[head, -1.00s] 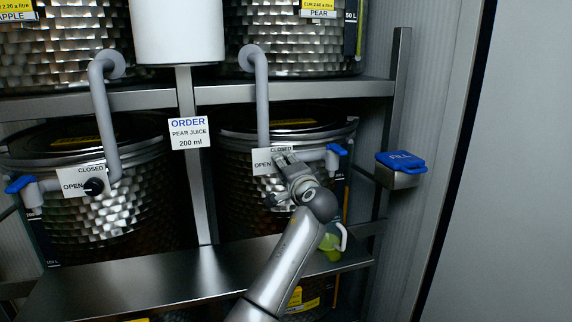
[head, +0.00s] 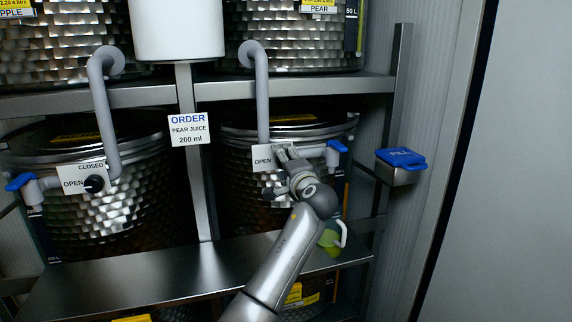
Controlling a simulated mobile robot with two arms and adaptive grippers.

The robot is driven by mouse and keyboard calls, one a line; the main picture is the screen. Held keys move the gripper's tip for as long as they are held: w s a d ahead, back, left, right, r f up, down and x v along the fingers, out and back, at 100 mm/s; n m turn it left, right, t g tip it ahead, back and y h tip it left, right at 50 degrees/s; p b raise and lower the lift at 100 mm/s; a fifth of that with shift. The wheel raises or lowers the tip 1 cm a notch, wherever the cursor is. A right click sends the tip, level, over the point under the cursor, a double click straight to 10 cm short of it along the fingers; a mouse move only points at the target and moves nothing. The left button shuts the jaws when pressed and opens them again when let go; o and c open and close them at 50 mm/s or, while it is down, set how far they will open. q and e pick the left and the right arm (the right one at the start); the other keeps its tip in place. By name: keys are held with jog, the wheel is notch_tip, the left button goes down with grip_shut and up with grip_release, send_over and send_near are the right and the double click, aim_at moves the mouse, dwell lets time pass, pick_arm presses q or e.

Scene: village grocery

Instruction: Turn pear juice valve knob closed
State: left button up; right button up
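The pear juice valve sits at the front of the right lower drum (head: 240,185). Its white OPEN/CLOSED label (head: 262,161) shows, with the word CLOSED partly covered. A grey spout with a blue handle (head: 337,146) sticks out on the right. My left gripper (head: 285,152) is at the label, with its fingers pointing up across its right part. The knob is hidden behind the gripper, so I cannot tell whether the fingers touch or hold it. My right gripper is not in view. A cup with greenish content (head: 330,238) stands below the spout, partly behind my arm.
The left drum (head: 110,220) has a similar valve with a black knob (head: 93,184). An order sign (head: 188,129) reads pear juice 200 ml. A blue FILL box (head: 401,160) is at the right. The steel shelf (head: 110,270) is bare at the left.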

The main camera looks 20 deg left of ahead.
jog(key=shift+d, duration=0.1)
pick_arm(q)
jog(key=v, duration=1.2)
jog(key=shift+f, duration=0.1)
